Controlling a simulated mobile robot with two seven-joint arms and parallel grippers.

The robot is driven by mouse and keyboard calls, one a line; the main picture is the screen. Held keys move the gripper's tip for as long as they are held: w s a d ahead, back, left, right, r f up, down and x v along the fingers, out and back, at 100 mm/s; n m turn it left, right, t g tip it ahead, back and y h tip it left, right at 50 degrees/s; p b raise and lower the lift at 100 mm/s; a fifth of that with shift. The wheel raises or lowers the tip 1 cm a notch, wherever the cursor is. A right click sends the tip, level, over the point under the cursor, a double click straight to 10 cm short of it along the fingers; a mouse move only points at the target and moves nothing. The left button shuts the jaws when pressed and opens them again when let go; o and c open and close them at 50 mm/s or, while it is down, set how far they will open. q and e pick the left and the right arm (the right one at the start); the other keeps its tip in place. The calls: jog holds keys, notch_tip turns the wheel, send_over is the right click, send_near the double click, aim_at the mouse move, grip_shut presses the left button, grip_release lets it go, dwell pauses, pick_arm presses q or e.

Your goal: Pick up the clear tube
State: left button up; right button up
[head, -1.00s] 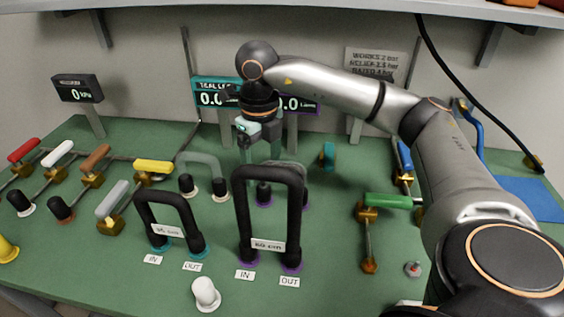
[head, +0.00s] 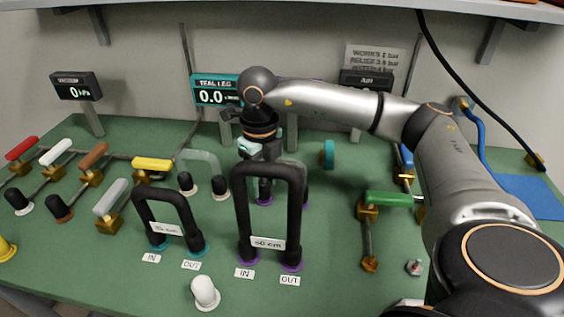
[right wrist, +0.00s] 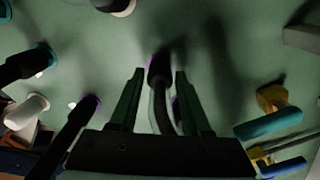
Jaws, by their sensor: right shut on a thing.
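A clear, greyish arched tube (head: 291,162) stands on the green bench behind the tall black hose, its dark ends by purple rings. My right gripper (right wrist: 157,75) is shut on a leg of this tube, which runs between its fingers in the right wrist view (right wrist: 160,102). In the head view the right gripper (head: 259,168) points down, and its fingertips are partly hidden by the tall black hose (head: 270,168). A second clear arched tube (head: 197,157) stands to the left with dark and pale ends. My left gripper is not in view.
A shorter black hose (head: 164,195) stands front left of the tall one. Several coloured-handle valves, such as the yellow one (head: 152,164), line the left. A green-handled valve (head: 388,198) and a teal knob (head: 328,154) are at right. Displays (head: 215,90) stand behind.

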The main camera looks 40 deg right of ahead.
grip_shut()
jog(key=shift+r, duration=0.1)
notch_tip(320, 180, up, 10)
jog(key=shift+f+p, duration=0.1)
jog(key=shift+p, duration=0.7)
